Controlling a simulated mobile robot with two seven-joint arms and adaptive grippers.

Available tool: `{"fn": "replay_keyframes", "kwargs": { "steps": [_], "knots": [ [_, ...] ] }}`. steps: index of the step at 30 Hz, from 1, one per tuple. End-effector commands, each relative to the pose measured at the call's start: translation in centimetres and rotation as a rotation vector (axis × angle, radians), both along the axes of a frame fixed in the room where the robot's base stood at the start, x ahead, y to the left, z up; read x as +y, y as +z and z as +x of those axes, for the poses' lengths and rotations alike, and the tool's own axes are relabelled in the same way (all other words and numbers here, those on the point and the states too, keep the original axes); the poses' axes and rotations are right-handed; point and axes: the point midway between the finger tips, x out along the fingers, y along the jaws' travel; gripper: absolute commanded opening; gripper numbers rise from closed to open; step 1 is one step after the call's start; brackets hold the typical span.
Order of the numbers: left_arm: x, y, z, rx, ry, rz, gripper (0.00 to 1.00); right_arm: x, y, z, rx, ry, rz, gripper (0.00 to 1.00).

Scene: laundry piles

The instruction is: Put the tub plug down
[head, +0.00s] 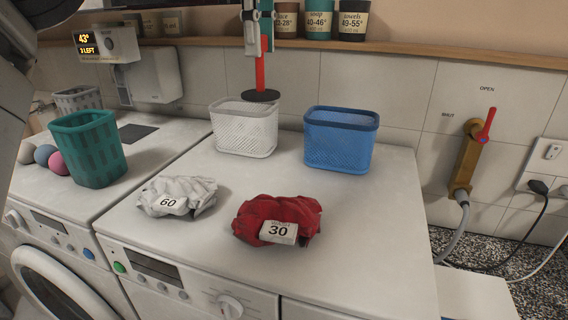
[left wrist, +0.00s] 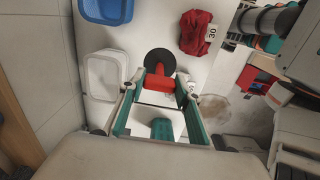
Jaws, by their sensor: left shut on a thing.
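The tub plug has a black disc (head: 260,95) at the bottom and a red upright handle (head: 260,72). My left gripper (head: 259,48) comes down from the top of the head view and is shut on the handle. The plug hangs upright, with its disc overlapping the white basket's rim in the picture. In the left wrist view the disc (left wrist: 160,62) shows beyond the red handle (left wrist: 157,86), between the fingers of my left gripper (left wrist: 160,95), beside the white basket. I cannot tell the disc's height.
On the white machine tops stand a white basket (head: 244,132), a blue basket (head: 340,145) and a teal basket (head: 88,150). A white cloth (head: 195,190) tagged 60 and a red cloth (head: 275,212) tagged 30 lie in front. Free room lies right of the red cloth.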

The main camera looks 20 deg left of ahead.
Motion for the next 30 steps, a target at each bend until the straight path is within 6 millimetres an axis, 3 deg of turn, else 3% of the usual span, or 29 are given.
{"fn": "replay_keyframes", "kwargs": {
  "steps": [6,21,30],
  "knots": [
    [0.1,-2.8,-0.1,0.003,-0.007,-0.003,0.00,0.3,-0.3,-0.5,0.011,0.000,0.004,0.00],
    [0.0,-13.9,-0.1,0.003,-0.006,-0.002,0.00,-0.3,-0.3,-0.4,0.008,0.001,-0.007,0.00],
    [0.0,-16.6,0.0,0.001,-0.002,-0.001,0.00,-0.5,-0.1,-0.1,0.001,0.004,-0.010,0.00]
  ]
}}
